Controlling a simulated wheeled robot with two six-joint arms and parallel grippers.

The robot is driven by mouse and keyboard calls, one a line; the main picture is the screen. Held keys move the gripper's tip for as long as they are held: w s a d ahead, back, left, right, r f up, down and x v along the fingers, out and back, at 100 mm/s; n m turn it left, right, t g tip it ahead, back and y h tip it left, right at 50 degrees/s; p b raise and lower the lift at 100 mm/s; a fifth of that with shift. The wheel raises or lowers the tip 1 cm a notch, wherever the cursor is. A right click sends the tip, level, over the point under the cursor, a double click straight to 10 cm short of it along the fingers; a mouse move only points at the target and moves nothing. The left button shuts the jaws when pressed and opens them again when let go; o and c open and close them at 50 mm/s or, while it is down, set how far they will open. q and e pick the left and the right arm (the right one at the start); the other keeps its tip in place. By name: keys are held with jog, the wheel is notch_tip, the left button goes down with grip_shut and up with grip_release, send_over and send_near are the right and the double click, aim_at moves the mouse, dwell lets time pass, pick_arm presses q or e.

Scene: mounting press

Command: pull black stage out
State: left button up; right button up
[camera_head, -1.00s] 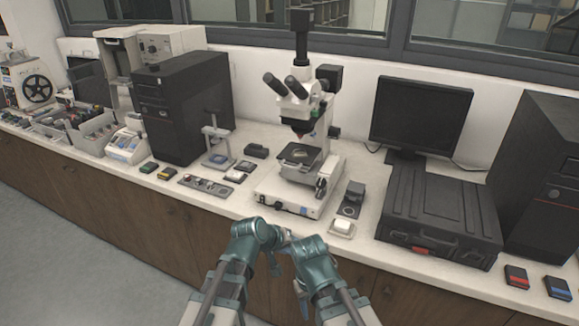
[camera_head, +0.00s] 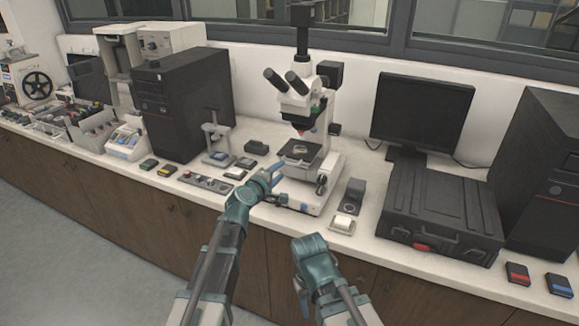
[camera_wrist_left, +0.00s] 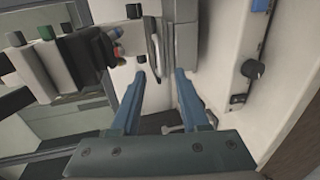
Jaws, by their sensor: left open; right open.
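The black stage (camera_head: 301,152) is a flat dark plate on the microscope (camera_head: 318,120), below its objectives, with a small pale piece on top. In the left wrist view it appears to be the grey slab (camera_wrist_left: 183,32) at top centre, seen nearly edge-on. My left gripper (camera_head: 279,172) is in front of the stage, a little below and left of it in the head view. Its two blue fingers (camera_wrist_left: 160,78) are apart and empty, pointing toward the slab without visible contact. My right gripper (camera_head: 303,300) hangs low in front of the bench; its fingers are hard to make out.
The white microscope base (camera_head: 312,192) lies under the stage; its knob (camera_wrist_left: 253,69) shows in the left wrist view. A small dark device (camera_head: 350,197) stands right of it, a control strip (camera_head: 206,182) lies left. A black case (camera_head: 440,215) fills the bench farther right.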

aim_at(289, 163)
pick_arm(q)
jog(key=b+x, duration=0.1)
jog(key=x, duration=0.7)
jog(key=shift+w+d, duration=0.1)
jog(key=shift+w, duration=0.15)
grip_shut()
jog(key=shift+s, duration=0.1)
dwell(1.0)
